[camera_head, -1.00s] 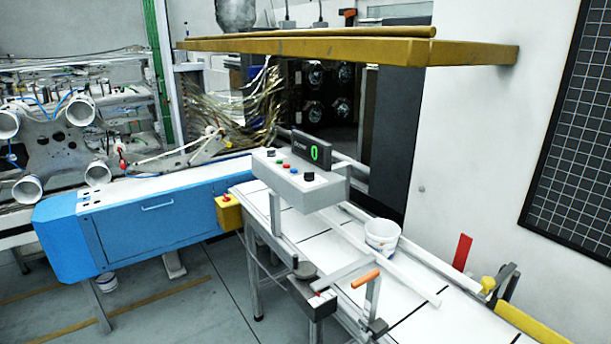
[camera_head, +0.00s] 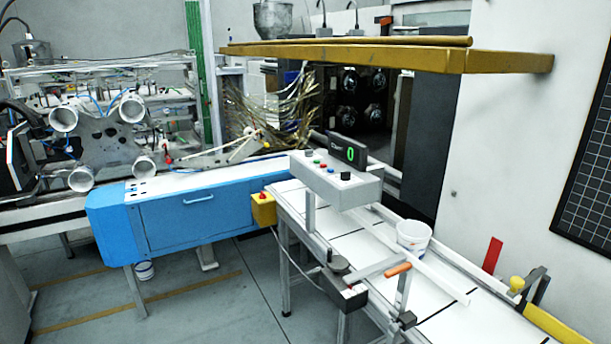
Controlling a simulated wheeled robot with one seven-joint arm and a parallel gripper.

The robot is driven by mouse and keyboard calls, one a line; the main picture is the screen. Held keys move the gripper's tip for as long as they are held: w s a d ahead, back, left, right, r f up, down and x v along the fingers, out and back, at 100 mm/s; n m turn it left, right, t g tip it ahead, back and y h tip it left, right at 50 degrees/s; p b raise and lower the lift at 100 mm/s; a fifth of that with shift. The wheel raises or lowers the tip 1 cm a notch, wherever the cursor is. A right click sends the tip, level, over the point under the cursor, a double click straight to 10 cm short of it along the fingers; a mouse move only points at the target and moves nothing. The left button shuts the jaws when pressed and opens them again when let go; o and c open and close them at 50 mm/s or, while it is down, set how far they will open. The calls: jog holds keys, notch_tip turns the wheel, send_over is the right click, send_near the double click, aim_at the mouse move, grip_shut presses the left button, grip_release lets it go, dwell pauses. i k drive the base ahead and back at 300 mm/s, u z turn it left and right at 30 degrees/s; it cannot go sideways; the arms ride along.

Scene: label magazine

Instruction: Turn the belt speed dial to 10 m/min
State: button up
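A grey control box (camera_head: 335,185) stands on a post beside the white conveyor belt. Two dark knobs sit on its top: one at the front right (camera_head: 346,177) and one at the back left (camera_head: 308,153). Small red, green and blue buttons lie between them. I cannot read any labels, so I cannot tell which knob is the belt speed dial. A black display (camera_head: 347,152) behind the knobs shows a green 0. My gripper is not in view.
The belt (camera_head: 362,250) carries a white tub (camera_head: 413,236). An orange-handled lever (camera_head: 398,268) and a yellow emergency-stop box (camera_head: 263,209) stand near the box. Open floor (camera_head: 240,300) lies at the front left.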

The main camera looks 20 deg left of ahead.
aim_at(345, 176)
jog(key=z, duration=0.4)
jog(key=k, duration=0.2)
jog(key=u, duration=1.85)
jog(key=i, duration=2.25)
jog(key=u, duration=0.1)
